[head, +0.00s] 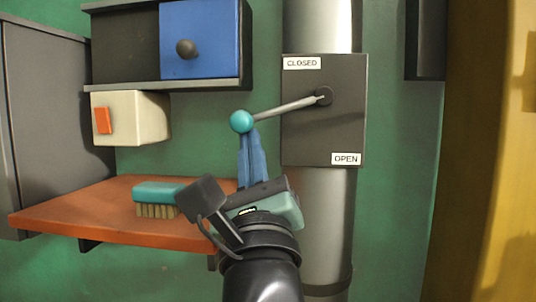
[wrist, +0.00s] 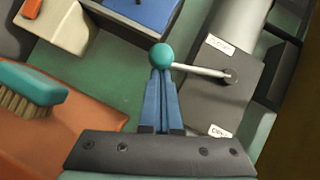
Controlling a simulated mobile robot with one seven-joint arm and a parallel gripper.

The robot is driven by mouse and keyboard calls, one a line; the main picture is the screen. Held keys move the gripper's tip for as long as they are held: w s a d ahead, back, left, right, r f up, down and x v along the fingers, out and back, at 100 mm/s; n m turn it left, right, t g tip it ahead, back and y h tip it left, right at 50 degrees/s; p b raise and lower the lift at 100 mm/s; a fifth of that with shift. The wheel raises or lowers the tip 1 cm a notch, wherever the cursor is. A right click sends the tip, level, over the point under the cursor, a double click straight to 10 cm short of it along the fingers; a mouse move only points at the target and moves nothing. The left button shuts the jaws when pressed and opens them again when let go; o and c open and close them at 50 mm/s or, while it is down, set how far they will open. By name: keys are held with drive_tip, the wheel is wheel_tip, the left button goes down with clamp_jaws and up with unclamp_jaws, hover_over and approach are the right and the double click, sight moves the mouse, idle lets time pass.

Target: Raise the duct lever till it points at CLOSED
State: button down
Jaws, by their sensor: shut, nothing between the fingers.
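The duct lever (head: 285,108) is a grey rod with a teal ball knob (head: 241,121) at its free end. Its pivot is on a dark plate (head: 325,135) on the grey duct. The rod points left and slightly down from the pivot, between the CLOSED label (head: 302,63) at the top left and the OPEN label (head: 346,159) at the bottom right. My gripper (head: 247,135) has blue fingers, shut together, with their tips just below the knob. In the wrist view the knob (wrist: 161,55) sits at the fingertips (wrist: 160,72); they look in contact or very near.
An orange shelf (head: 80,208) with a teal brush (head: 157,197) is at the left. Above it are a cream box with an orange switch (head: 130,118) and a dark cabinet with a blue door (head: 198,40). Green wall is free left of the plate.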

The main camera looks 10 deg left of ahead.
drive_tip(key=r+m+h, duration=0.1)
drive_tip(key=a+r+m+h, duration=0.1)
drive_tip(key=m, duration=0.1)
drive_tip(key=shift+t+h, duration=0.3)
drive_tip(key=shift+t, duration=0.1)
drive_tip(key=shift+a+r+p, duration=0.25)
drive_tip(key=shift+r+p, duration=0.15)
drive_tip(key=shift+r, duration=0.05)
wheel_tip(320, 180, down, 4)
drive_tip(key=w+b, duration=0.1)
drive_tip(key=b, duration=0.8)
approach(239, 127)
drive_tip(key=f, duration=0.1)
drive_tip(key=w+f, duration=0.1)
drive_tip(key=f, duration=0.1)
drive_tip(key=shift+w+d+f, duration=0.2)
drive_tip(key=shift+w+f, duration=0.1)
drive_tip(key=shift+w, duration=0.1)
